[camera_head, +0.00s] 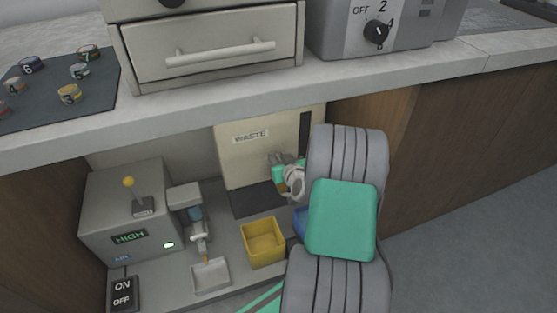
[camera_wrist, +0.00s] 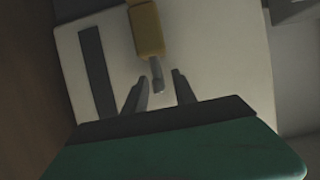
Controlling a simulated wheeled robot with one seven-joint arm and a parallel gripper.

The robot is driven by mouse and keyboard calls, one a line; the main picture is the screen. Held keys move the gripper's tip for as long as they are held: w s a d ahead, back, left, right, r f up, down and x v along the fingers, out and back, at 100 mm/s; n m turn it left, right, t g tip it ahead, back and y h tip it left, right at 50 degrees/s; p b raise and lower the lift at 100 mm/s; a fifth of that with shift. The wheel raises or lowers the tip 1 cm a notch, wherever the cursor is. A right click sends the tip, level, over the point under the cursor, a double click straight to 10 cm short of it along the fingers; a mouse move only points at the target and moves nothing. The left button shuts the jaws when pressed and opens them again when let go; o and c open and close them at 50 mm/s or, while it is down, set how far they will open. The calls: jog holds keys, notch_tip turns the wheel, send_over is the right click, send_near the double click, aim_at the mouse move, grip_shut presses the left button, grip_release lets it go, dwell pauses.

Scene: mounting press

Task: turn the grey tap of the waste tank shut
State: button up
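The cream waste tank (camera_head: 240,165), labelled WASTE, stands under the counter in the head view. It also shows in the wrist view (camera_wrist: 215,60), turned over. In the wrist view its tap has a brass-yellow body (camera_wrist: 147,30) and a small grey lever (camera_wrist: 157,76) sticking out towards my fingers. My gripper (camera_wrist: 159,92) is open, and the lever's end lies between the two fingers in the picture. I see gaps on both sides of it; whether the fingertips reach past it in depth I cannot tell. In the head view my arm hides most of the tap and fingers.
A yellow bin (camera_head: 263,243) stands left of my arm. A grey machine (camera_head: 125,215) with a yellow-knobbed lever and an ON/OFF switch (camera_head: 122,292) is farther left. The counter edge (camera_head: 200,105) runs above, and a brown cabinet (camera_head: 440,150) stands to the right.

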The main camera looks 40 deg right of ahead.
grip_shut()
